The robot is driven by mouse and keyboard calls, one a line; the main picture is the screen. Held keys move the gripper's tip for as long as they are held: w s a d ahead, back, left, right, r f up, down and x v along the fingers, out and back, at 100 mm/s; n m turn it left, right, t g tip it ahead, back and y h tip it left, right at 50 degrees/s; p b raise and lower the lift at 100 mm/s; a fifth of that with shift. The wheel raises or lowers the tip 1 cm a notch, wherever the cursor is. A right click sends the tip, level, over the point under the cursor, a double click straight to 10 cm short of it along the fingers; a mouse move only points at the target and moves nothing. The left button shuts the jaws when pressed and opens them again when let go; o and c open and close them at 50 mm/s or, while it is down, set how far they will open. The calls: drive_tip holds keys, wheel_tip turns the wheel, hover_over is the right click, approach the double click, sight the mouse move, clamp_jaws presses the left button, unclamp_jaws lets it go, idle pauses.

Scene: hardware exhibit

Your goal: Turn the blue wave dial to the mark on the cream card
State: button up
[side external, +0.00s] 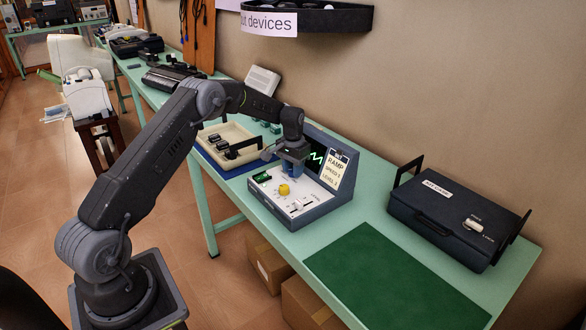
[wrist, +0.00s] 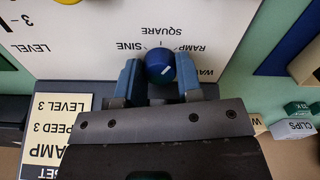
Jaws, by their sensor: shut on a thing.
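The blue wave dial (wrist: 157,57) sits on the white panel of the console (side external: 258,198). My gripper (wrist: 159,70) is shut on the dial, one finger on each side. The dial's white pointer line slants up and right in the wrist view, roughly toward the printed word RAMP. SINE and SQUARE are printed nearby. The cream card (side external: 340,171) stands at the console's back and reads RAMP, SPEED 3, LEVEL 3; it also shows upside down in the wrist view (wrist: 50,128). In the side view my gripper (side external: 291,168) hides most of the dial.
A cream tray (side external: 216,131) with dark parts lies to the left. A dark case (side external: 455,216) stands to the right. A green mat (side external: 390,280) lies clear in front.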

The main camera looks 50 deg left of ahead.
drive_tip(key=shift+m, duration=1.1)
drive_tip(key=o, duration=0.6)
drive_tip(key=shift+o, duration=0.2)
wheel_tip(320, 180, up, 14)
